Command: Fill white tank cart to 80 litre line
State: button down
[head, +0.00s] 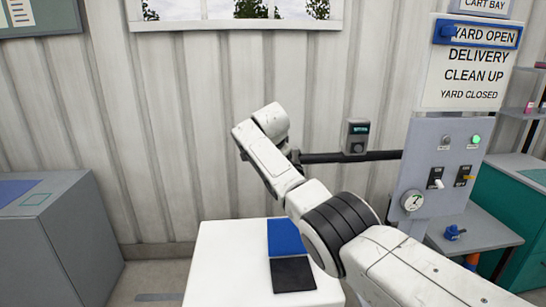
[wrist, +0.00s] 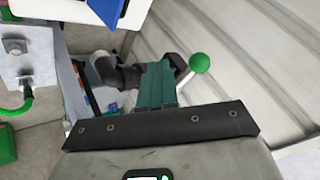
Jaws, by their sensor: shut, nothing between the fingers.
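A white box-shaped thing (head: 232,262) with a blue and a black panel on top stands low in the head view. I cannot tell whether it is the white tank cart, and no 80 litre line shows. In the wrist view, my gripper (wrist: 155,66) has teal fingers that look together and empty. A green ball knob (wrist: 198,62) on a lever shows just right of the fingertips. A dark grey cylindrical fitting (wrist: 110,72) lies to their left. Whether the fingers touch the lever is unclear. In the head view my arm hides the gripper.
A small display box (head: 356,136) sits by a dark horizontal pipe (head: 335,157) near the wall. At right stands a grey panel (head: 427,150) with a gauge, switches and a lit green lamp. A sign board (head: 470,75) hangs above. A grey cabinet (head: 55,240) stands left.

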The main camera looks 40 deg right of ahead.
jog(key=s+a+r+b, duration=0.2)
jog(key=a+r, duration=0.4)
jog(key=r, duration=0.1)
jog(key=shift+s+a+r+b, duration=0.25)
jog(key=shift+a+b, duration=0.1)
jog(key=shift+a, duration=0.05)
dwell(0.3)
